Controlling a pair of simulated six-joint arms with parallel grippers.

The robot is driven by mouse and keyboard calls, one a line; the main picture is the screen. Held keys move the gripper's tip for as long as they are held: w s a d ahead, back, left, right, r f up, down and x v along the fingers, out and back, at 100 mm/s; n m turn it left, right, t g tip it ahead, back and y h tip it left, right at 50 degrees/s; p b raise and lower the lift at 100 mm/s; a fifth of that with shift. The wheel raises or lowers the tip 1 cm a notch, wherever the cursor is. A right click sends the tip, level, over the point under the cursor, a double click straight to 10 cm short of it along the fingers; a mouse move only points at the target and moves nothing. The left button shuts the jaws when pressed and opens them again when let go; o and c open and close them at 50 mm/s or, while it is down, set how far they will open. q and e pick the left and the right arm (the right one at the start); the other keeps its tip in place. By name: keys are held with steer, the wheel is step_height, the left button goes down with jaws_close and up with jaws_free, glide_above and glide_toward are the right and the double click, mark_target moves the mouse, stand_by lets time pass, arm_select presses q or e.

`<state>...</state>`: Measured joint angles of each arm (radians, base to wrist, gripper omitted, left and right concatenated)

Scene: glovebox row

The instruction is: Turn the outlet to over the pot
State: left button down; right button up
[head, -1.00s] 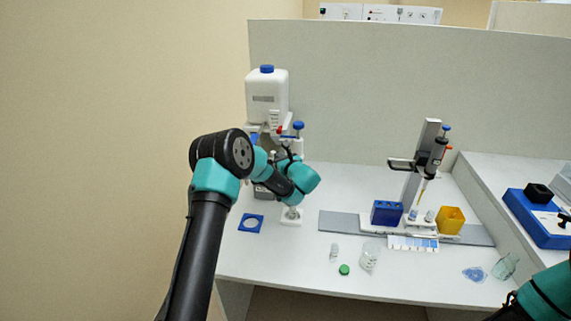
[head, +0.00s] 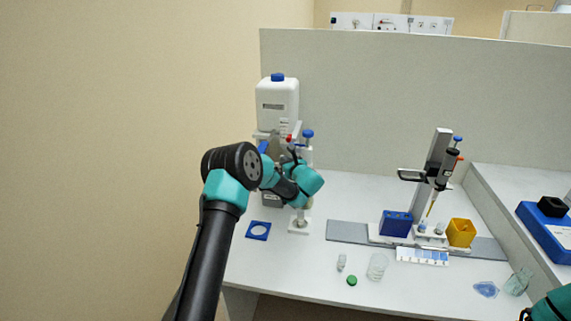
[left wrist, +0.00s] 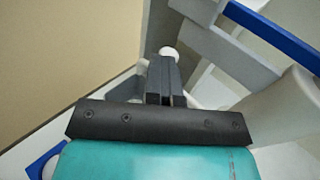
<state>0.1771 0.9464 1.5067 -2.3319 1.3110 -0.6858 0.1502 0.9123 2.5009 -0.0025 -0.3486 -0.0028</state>
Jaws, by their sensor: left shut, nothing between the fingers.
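A white canister with a blue cap (head: 277,103) stands on a stand at the back left in the head view. My left gripper (head: 285,140) reaches to the front of this stand, and my wrist hides much of it. In the left wrist view my left fingers (left wrist: 163,77) are closed together with nothing between them. A small white round end (left wrist: 168,51) shows just past the fingertips; I cannot tell whether they touch it or whether it is the outlet. I cannot single out the pot; a clear container (head: 377,267) stands at the front of the table. My right gripper is out of view.
A small vial (head: 341,262) and a green cap (head: 351,281) are at the front. A pipette stand (head: 436,165), blue rack (head: 396,223) and yellow box (head: 461,232) are on the right.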

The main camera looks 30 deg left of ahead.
arm_select(q)
steer(key=s+d, duration=0.9)
steer(key=s, duration=0.1)
steer(key=shift+s+d+r, duration=0.15)
steer(key=shift+d+r, duration=0.05)
steer(key=shift+r, duration=0.25)
stand_by(0.6)
